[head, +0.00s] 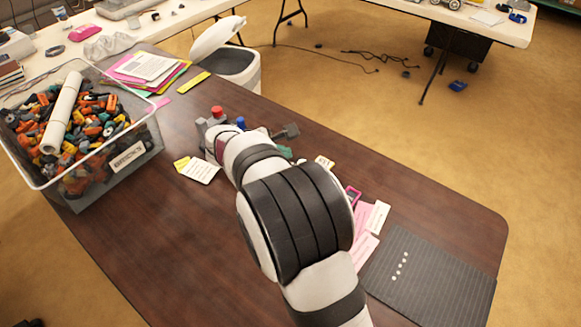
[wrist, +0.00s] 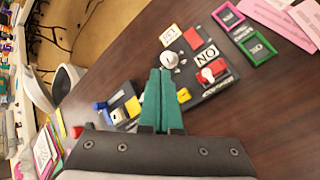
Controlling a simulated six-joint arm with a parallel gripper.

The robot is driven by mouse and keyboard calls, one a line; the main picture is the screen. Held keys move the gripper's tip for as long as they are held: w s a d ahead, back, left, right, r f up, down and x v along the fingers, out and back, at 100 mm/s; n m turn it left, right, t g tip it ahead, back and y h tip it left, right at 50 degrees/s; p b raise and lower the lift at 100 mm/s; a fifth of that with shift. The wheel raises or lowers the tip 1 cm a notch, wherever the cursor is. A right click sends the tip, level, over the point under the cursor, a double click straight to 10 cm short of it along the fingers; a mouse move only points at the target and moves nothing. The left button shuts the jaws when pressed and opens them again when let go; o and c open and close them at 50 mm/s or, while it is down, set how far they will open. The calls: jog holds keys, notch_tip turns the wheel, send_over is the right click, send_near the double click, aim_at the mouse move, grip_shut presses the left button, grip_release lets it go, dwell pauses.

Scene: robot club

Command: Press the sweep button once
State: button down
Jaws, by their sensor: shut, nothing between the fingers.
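My gripper (wrist: 160,75) shows in the wrist view with its two green fingers together and nothing between them. The fingers hang over a group of small controls on the table. Left of them is a dark unit (wrist: 122,103) with blue, white and yellow parts. Right of them is a black panel (wrist: 207,88) with a red switch and a label reading "NO" or "ON". A red cap (head: 217,112) and a blue cap (head: 240,122) stand beyond my wrist in the head view. I cannot tell which control is the sweep button; its label is not readable. My arm hides much of the group.
A clear bin of bricks (head: 145,158) stands at the table's left. A dark pad (head: 425,275) and pink cards (head: 365,247) lie at the right. A white card (head: 200,171) lies left of my wrist. The dark table (head: 150,240) is bare at front left.

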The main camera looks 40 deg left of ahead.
jog(key=a, duration=0.1)
jog(key=s+a+f+n, duration=0.1)
jog(key=shift+a+y, duration=0.3)
jog(key=shift+f, duration=4.4)
jog(key=shift+f, duration=0.4)
